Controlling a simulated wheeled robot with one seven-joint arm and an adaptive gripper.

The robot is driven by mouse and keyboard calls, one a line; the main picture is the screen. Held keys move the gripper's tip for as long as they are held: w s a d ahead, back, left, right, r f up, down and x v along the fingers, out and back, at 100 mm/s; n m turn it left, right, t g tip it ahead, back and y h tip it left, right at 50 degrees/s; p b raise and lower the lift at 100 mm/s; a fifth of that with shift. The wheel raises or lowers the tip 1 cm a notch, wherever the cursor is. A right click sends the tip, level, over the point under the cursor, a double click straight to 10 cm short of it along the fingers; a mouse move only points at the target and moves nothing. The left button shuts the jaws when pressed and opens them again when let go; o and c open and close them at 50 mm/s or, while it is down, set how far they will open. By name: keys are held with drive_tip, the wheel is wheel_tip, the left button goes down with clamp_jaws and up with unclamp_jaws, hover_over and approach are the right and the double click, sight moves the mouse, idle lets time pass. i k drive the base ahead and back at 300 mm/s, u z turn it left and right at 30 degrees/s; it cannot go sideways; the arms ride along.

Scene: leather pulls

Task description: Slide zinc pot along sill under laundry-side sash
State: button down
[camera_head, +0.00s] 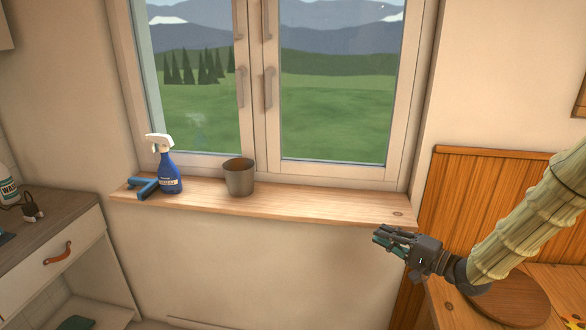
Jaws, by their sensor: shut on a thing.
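The zinc pot (240,180), a grey-brown tapered pot, stands upright on the wooden sill (320,203). It is left of the sill's middle, in front of the lower left part of the central window frame. The left sash (190,95) and right sash (335,100) both look shut, each with a handle near the centre. My gripper (384,238) is below and in front of the sill's right end, well apart from the pot. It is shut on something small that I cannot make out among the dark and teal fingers.
A blue spray bottle (166,172) with a white head and a blue squeegee-like tool (145,188) occupy the sill's left end, left of the pot. The sill right of the pot is clear. A drawer counter (50,255) stands at left, a wooden panelled bench (470,210) at right.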

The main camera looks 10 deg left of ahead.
sight(239, 172)
drive_tip(key=u, duration=0.25)
drive_tip(key=i, duration=0.9)
drive_tip(key=u, duration=0.45)
